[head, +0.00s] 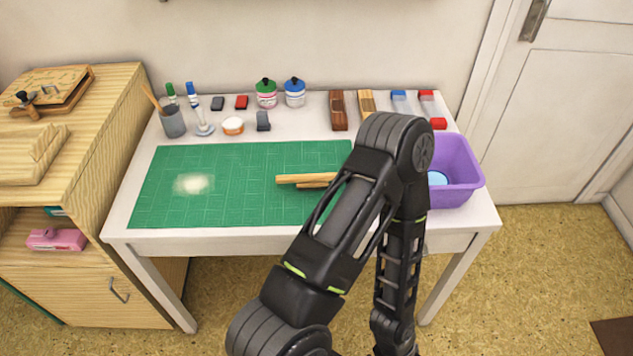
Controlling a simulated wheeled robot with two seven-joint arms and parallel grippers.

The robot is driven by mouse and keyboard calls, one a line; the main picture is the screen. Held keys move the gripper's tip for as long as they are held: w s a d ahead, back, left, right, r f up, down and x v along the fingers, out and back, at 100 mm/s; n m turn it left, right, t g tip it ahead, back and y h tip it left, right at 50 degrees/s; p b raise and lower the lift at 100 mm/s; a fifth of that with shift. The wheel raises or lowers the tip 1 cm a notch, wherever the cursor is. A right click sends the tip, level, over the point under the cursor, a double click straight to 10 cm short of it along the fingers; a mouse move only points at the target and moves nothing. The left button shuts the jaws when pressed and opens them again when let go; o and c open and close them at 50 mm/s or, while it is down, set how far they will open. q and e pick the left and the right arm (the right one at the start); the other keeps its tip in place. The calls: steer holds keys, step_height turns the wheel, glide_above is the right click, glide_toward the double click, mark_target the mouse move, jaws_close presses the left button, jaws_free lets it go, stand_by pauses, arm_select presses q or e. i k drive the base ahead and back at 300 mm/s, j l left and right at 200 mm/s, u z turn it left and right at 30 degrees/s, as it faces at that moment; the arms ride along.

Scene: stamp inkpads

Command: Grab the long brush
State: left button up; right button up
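A thin wooden handle (152,98) leans out to the left from a grey cup (173,121) at the back left of the table. It looks like the handle of a long brush, but its lower end is hidden in the cup. Wooden sticks (303,179) lie on the green mat (240,205), partly hidden behind one of my arms. That arm rises from the bottom, bends over the table's right half and runs down again. Neither of my grippers shows in the head view.
On the white table (335,129), a purple bin (465,170) stands at the right. Jars, small blocks and wooden pieces line the back. Green and blue-topped items stand beside the cup. A wooden cabinet (110,110) adjoins the left. The mat's left half is mostly clear.

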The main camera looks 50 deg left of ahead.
mark_target(310, 181)
steer(key=i+l, duration=0.15)
steer(key=l, duration=0.2)
steer(key=i+l, duration=0.15)
steer(key=l, duration=0.2)
steer(key=u, duration=2.25)
